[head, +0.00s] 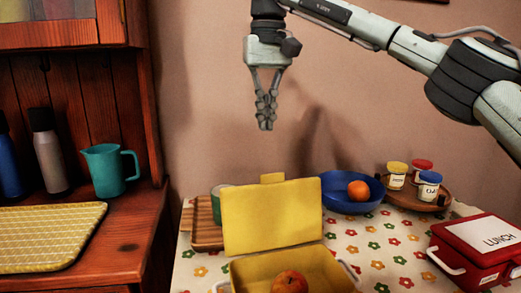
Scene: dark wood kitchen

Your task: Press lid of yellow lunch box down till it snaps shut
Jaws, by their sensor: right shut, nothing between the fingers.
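The yellow lunch box (256,275) stands on the flowered tablecloth at the bottom middle of the head view. Its yellow lid (272,216) stands upright at the back of the box, so the box is open. An orange-red round fruit (290,282) lies inside, cut off by the bottom edge. White handles show at the box's sides. My right gripper (266,122) hangs above and behind the lid, fingers pointing down, shut and empty. It is apart from the lid. My left gripper is not in view.
A blue bowl (338,203) with an orange stands behind right of the lid. A round wooden tray (411,202) holds several small jars. A red lunch box (480,250) stands at right. A wooden cabinet with a teal jug (104,170) and bottles is at left.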

